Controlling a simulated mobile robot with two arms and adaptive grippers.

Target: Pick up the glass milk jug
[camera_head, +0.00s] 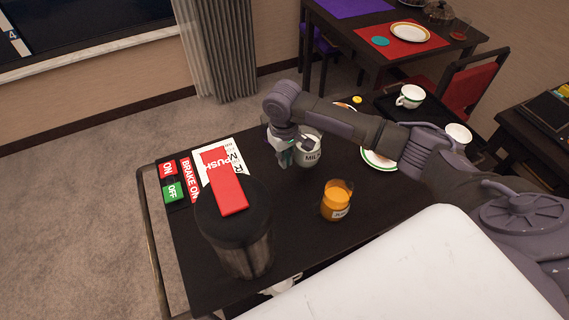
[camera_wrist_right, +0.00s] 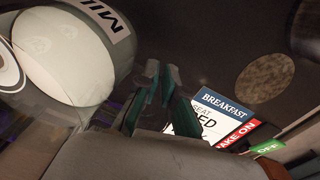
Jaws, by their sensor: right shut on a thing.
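The glass milk jug (camera_head: 309,152) has a white label reading MILK and holds white milk. It stands near the far edge of the dark cart top, partly behind my right gripper. In the right wrist view the jug (camera_wrist_right: 68,58) fills the upper left, close beside the fingers. My right gripper (camera_head: 287,156) is at the jug's left side, its green-tipped fingers pointing down. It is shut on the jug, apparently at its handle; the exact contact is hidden. The fingers also show in the right wrist view (camera_wrist_right: 158,88). My left gripper is out of view.
Signs (camera_head: 172,191) lie at the cart's left.

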